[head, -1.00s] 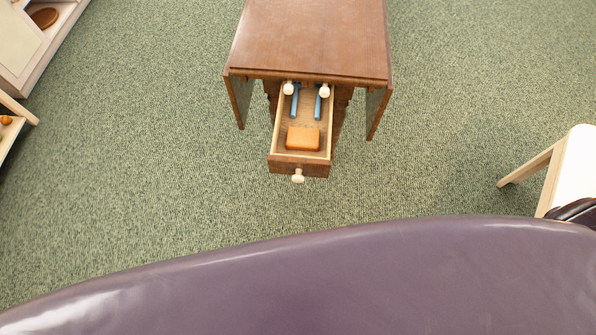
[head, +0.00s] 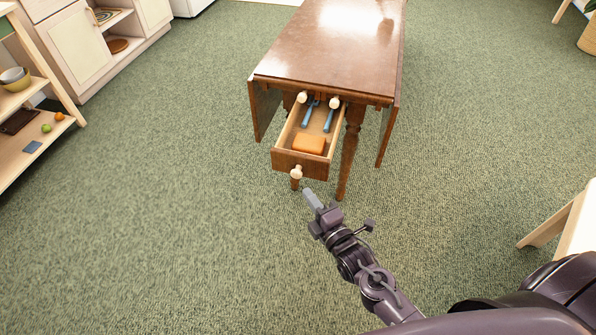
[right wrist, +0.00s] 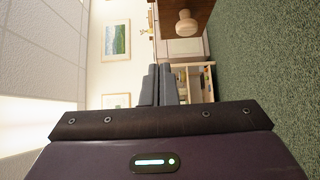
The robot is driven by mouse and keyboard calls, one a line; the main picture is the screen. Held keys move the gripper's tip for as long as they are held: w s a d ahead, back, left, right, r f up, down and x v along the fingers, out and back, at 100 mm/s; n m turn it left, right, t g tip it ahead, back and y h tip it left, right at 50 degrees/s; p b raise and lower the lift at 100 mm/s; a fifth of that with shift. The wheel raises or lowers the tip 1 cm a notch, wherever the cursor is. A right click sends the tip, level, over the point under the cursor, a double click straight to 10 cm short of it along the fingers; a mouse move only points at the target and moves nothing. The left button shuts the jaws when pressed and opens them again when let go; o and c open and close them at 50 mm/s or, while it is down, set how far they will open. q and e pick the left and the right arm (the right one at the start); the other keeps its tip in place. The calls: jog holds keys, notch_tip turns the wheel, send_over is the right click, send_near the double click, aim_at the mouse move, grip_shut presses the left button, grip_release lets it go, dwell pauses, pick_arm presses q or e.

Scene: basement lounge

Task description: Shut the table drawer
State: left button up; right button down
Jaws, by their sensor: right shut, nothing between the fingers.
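The brown wooden table (head: 330,45) stands ahead with its drawer (head: 290,163) pulled out toward me. The drawer's pale round knob (head: 296,172) is on its front panel. An orange block (head: 309,144) and two blue-handled items (head: 328,120) lie inside the drawer. My right gripper (head: 308,194) is shut and empty, just below and in front of the drawer front in the head view, apart from it as far as I can tell. In the right wrist view the shut fingers (right wrist: 158,85) point forward, and the knob (right wrist: 186,22) shows above and to their right. My left gripper is not in view.
Green carpet around the table is clear. A low shelf (head: 30,130) with bowls and fruit stands at the left, with a pale cabinet (head: 75,45) behind it. A pale wooden seat (head: 575,225) is at the right edge. The table's side leaves hang down.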

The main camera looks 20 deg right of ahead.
send_near(293, 156)
jog(key=w+a, duration=0.2)
jog(key=a, duration=0.1)
jog(key=w, duration=0.1)
jog(key=w+d, duration=0.1)
jog(key=shift+w, duration=0.25)
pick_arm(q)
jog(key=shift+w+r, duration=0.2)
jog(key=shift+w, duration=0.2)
pick_arm(e)
jog(key=shift+w+d, duration=0.4)
jog(key=shift+w, duration=0.2)
